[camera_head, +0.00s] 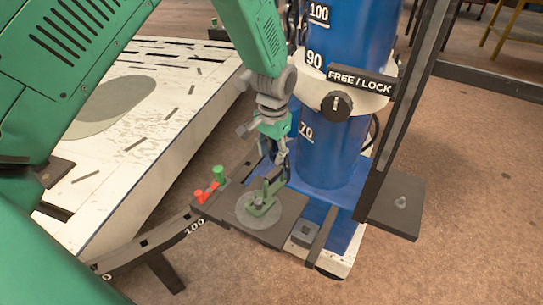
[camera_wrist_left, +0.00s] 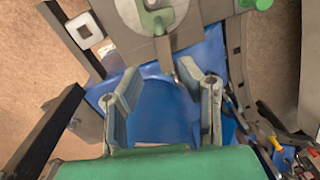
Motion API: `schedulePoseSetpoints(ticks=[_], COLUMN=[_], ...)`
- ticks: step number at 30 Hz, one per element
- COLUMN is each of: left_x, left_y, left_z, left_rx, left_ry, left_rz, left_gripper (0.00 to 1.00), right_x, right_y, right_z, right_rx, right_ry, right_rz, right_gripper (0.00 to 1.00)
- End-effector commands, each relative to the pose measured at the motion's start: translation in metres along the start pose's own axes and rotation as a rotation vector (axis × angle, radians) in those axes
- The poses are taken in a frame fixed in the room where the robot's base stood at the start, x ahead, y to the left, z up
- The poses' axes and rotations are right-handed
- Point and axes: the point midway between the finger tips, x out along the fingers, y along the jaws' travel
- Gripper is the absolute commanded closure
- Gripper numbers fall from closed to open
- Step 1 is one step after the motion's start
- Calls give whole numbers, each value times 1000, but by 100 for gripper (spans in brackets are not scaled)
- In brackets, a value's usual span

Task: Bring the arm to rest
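My left gripper (camera_head: 273,156) points down in front of the blue column, above the dark plate. In the left wrist view its two fingers (camera_wrist_left: 165,88) stand apart, with only a blue surface showing between them. A green hook-shaped fitting (camera_head: 263,200) sits on a grey disc (camera_head: 243,209) on the dark plate (camera_head: 285,225). The fitting also shows at the top of the left wrist view (camera_wrist_left: 153,18), beyond the fingertips. A dark arm with scale marks (camera_head: 150,246) runs from the plate to the lower left. My right gripper is not in view.
The blue column (camera_head: 330,150) carries a FREE / LOCK sign (camera_head: 360,84) and a black knob (camera_head: 336,105). A dark upright post (camera_head: 408,110) stands on its right. Red (camera_head: 205,192) and green (camera_head: 218,174) knobs sit left of the fitting. A pale slotted table (camera_head: 150,150) lies left.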

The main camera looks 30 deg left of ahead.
Motion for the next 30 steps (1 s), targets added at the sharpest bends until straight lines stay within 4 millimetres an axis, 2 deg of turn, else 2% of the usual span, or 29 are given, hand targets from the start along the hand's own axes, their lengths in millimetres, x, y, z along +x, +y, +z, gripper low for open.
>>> schedulePoseSetpoints(ticks=[8, 11, 13, 14, 17, 18, 21, 24, 27, 30], left_x=[1, 14, 36, 48, 94, 112, 143, 156, 158, 155], left_y=[0, 2, 6, 8, 17, 22, 33, 42, 48, 51], left_z=[1, 10, 28, 39, 89, 114, 178, 235, 276, 299], left_rx=[0, -2, -6, -9, -22, -28, -45, -60, -72, -80], left_ry=[0, -4, -7, -8, -5, -4, 7, 20, 32, 44], left_rz=[0, 1, 3, 4, 7, 9, 14, 19, 23, 26], left_gripper=[67, 67, 67, 67, 67, 67, 67, 67, 67, 67], right_x=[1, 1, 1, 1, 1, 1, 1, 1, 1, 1], right_y=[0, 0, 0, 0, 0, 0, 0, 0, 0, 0], right_z=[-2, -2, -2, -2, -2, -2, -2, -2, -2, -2], right_rx=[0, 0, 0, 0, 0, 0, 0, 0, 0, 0], right_ry=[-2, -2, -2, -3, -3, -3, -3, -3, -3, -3], right_rz=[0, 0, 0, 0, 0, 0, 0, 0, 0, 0], right_gripper=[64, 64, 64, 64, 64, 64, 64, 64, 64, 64])
